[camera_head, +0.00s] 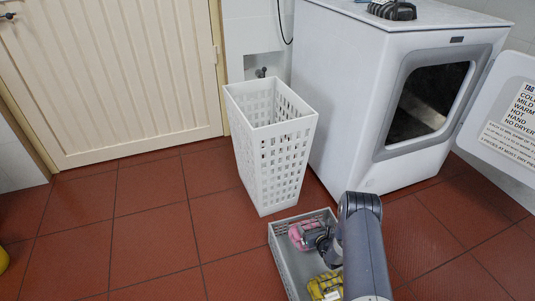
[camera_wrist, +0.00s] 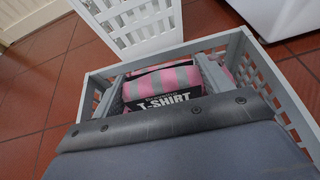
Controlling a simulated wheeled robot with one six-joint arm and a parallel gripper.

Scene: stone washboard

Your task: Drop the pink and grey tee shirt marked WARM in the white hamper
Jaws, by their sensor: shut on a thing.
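The pink and grey striped tee shirt (camera_head: 303,232) is a folded bundle at the far end of the grey basket on the floor. Whether the shirt touches the basket floor cannot be told. The tall white hamper (camera_head: 262,150) stands upright just behind the basket, open at the top, with slotted walls.
The grey basket (camera_head: 287,262) has raised slatted walls and also holds a yellow bundle (camera_head: 326,285). A white dryer (camera_head: 345,95) stands right of the hamper, its door (camera_head: 500,125) swung open. The red tiled floor on the left is mostly clear.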

